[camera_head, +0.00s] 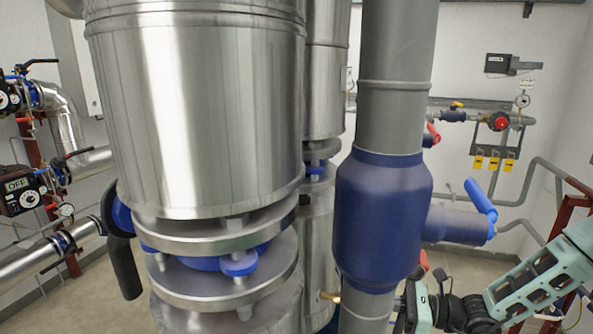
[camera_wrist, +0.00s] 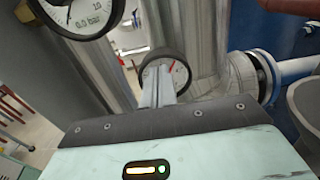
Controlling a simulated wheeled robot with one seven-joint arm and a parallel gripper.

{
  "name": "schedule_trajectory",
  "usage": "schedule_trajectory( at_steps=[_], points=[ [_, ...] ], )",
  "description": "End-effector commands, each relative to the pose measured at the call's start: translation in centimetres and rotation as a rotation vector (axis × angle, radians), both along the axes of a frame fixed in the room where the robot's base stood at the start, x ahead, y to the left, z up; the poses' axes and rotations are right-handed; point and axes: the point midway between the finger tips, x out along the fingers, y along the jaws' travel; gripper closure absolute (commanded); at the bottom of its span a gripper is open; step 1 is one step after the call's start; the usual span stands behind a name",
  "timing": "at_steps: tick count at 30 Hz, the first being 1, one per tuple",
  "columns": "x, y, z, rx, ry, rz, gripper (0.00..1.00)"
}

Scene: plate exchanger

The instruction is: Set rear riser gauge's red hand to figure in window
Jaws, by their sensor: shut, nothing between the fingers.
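In the wrist view a round black-rimmed gauge (camera_wrist: 177,58) with a white dial stands just beyond my fingers. A red hand shows at the upper right of its dial. My gripper (camera_wrist: 160,72) is shut and empty, its fingertips in front of this dial and hiding its middle and lower part. I cannot tell whether they touch it. A larger gauge (camera_wrist: 85,12) at the top left is cut by the frame edge; it bears "bar" with a figure that may read 6.0 or 0.0. In the head view my gripper's body (camera_head: 418,306) is at the lower right; its fingertips are not clear.
A grey pipe with a thick blue section (camera_head: 383,220) stands left of my gripper. A blue-handled side valve (camera_head: 460,222) sticks out above my arm. Large steel vessels (camera_head: 200,110) fill the left. In the wrist view a blue flange (camera_wrist: 264,77) is close on the right.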

Motion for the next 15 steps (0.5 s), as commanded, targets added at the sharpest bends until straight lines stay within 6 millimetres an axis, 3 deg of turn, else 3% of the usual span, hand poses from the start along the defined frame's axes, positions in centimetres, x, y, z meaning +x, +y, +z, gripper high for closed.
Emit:
schedule_trajectory(
  at_steps=[15],
  points=[
    [-1.5, -4.9, 0.2, 0.003, -0.003, -0.002, 1.0]
  ],
)
